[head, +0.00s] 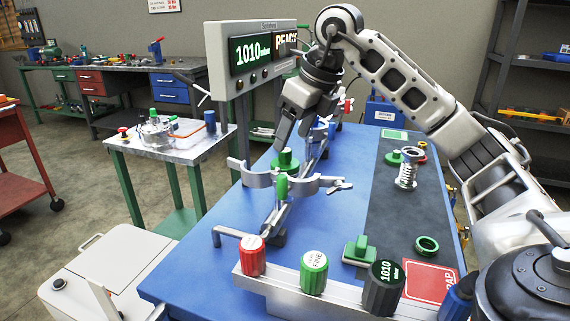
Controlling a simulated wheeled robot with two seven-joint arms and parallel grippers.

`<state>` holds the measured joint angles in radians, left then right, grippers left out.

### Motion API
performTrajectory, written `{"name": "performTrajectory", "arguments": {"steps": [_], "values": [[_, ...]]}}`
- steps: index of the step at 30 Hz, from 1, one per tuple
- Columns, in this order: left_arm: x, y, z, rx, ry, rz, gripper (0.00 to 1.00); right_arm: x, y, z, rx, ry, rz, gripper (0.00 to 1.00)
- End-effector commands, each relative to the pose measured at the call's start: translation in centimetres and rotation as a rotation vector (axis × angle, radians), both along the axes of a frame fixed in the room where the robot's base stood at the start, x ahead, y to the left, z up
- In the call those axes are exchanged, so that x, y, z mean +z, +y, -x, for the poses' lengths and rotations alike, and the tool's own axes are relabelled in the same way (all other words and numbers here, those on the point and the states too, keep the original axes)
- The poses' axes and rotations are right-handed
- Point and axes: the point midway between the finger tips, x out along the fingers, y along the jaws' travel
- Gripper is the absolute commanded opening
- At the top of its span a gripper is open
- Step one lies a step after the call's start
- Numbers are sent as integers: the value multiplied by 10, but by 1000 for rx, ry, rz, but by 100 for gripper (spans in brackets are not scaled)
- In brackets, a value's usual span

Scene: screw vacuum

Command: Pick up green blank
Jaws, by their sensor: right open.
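A green disc-shaped piece with a raised knob (286,161), which looks like the green blank, sits at the middle of the blue table, just behind a silver open clamp (258,180) with a green handle. My right gripper (294,143) reaches in from the upper right and points down, its fingers open right above and around the knob's height. I cannot tell whether the fingers touch it. A similar green knobbed piece (394,158) lies on the dark mat beside a silver bellows (407,170). My left gripper is out of view.
The blue table (195,268) has a front panel with red, green and black knobs (313,272). A green block (359,250), green ring (427,246) and red card (430,278) lie on the right. A gauge display (252,55) stands behind. The table's left front is clear.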

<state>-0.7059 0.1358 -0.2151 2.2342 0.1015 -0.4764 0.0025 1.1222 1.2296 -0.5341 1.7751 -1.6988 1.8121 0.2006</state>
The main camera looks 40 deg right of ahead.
Motion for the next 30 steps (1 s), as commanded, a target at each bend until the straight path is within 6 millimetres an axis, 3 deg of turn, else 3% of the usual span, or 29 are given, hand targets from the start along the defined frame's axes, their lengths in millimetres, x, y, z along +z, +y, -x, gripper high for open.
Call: {"name": "performTrajectory", "arguments": {"steps": [12,21,25,30], "values": [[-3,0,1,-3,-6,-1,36,-45,5,-19,1,2,-1,62],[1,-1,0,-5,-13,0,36,-50,6,-22,1,0,-1,62],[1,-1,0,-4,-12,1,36,-50,6,-21,1,0,-1,28],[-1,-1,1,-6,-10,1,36,-49,5,-21,1,-1,0,27]]}}
